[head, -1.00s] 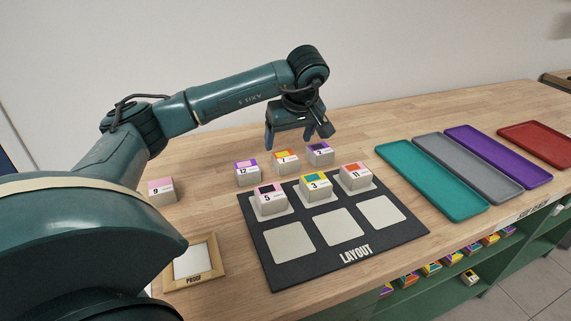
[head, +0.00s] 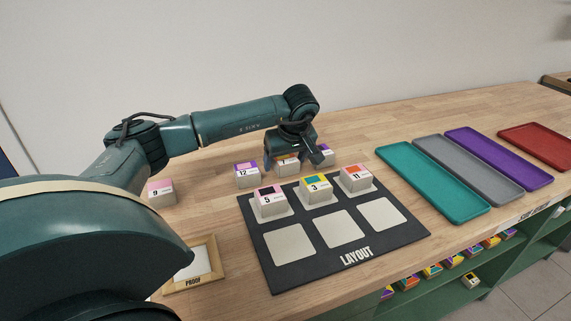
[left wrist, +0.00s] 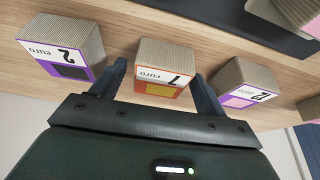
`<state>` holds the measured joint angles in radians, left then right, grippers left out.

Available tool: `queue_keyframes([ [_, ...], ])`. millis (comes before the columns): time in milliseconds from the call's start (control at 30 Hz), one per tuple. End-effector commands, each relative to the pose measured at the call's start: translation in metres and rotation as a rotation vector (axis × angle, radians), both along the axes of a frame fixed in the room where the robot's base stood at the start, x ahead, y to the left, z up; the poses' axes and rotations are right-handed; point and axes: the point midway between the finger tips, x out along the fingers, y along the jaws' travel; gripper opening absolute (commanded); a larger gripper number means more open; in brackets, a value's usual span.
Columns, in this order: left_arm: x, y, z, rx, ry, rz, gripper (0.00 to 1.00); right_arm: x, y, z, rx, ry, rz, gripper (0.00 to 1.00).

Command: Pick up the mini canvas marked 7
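The mini canvas marked 7 (head: 287,171) is a small block with an orange and yellow top, standing on the wooden table behind the layout board. In the left wrist view the canvas marked 7 (left wrist: 166,62) lies between my finger tips, its number upside down. My left gripper (head: 292,166) is low over it and hides part of it in the head view. In the left wrist view my left gripper (left wrist: 160,85) is open, with one finger on each side of the canvas and small gaps visible. My right gripper is not in view.
Canvas 12 (head: 247,178) and canvas 2 (head: 327,153) stand close on either side. The black layout board (head: 312,231) holds canvases 5, 3 and 11 in front. Canvas 9 (head: 161,194) stands left. Trays, including a teal one (head: 432,182), lie to the right.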

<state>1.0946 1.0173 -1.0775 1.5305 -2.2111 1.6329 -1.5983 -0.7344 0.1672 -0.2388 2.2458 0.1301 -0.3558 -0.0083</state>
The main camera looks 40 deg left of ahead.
Motion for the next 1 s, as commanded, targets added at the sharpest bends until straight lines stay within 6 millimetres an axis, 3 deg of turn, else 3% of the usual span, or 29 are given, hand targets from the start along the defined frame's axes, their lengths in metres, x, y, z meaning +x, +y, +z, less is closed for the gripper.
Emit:
queue_keyframes([
  [533, 0.0, 0.0, 0.001, 0.0, 0.0, 0.0, 0.29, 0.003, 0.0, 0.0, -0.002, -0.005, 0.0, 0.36],
  [800, 0.0, 0.0, 0.004, 0.0, -0.002, 0.001, 0.28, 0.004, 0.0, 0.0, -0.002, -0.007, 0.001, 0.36],
  [1000, 0.001, 0.0, 0.035, 0.0, -0.006, 0.001, 0.28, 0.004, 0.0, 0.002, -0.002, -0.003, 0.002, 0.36],
])
